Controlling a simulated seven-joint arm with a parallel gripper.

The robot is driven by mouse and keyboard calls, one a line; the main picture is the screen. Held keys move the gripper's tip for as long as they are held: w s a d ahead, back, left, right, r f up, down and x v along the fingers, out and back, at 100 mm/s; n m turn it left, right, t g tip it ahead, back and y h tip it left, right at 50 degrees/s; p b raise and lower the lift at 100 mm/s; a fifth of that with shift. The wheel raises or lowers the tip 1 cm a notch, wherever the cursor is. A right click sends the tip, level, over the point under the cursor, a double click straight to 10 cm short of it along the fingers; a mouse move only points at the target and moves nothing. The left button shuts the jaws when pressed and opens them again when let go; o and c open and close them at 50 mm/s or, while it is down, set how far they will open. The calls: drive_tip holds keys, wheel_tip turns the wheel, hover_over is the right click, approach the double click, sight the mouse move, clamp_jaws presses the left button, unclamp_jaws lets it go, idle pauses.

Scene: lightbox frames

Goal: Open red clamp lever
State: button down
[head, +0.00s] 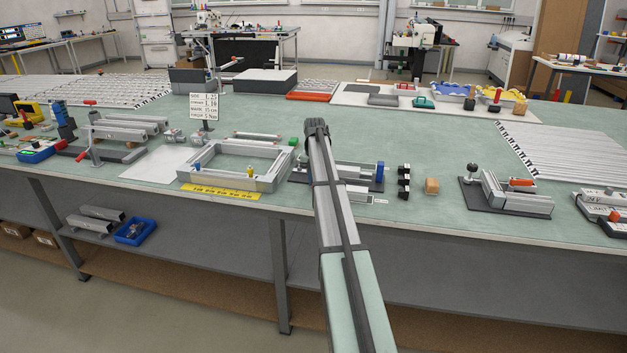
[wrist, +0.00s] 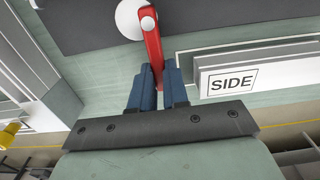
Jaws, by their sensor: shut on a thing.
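The red clamp lever (wrist: 153,44) shows in the wrist view, running down from a white round pivot (wrist: 130,18) at the edge of a dark plate (wrist: 220,18). The blue fingers of my gripper (wrist: 158,78) are shut on its lower end, one on each side. In the head view my arm reaches over the clamp fixture (head: 356,172) at the middle of the bench. My arm hides the lever and the fingers there.
A profile labelled SIDE (wrist: 255,78) lies close to the right of the fingers. An aluminium frame (head: 236,184) sits left of my arm.

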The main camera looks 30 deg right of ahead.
idle(0.3)
drive_tip(key=c, duration=1.1)
unclamp_jaws()
wheel_tip(320, 180, up, 14)
drive_tip(key=shift+f, duration=0.1)
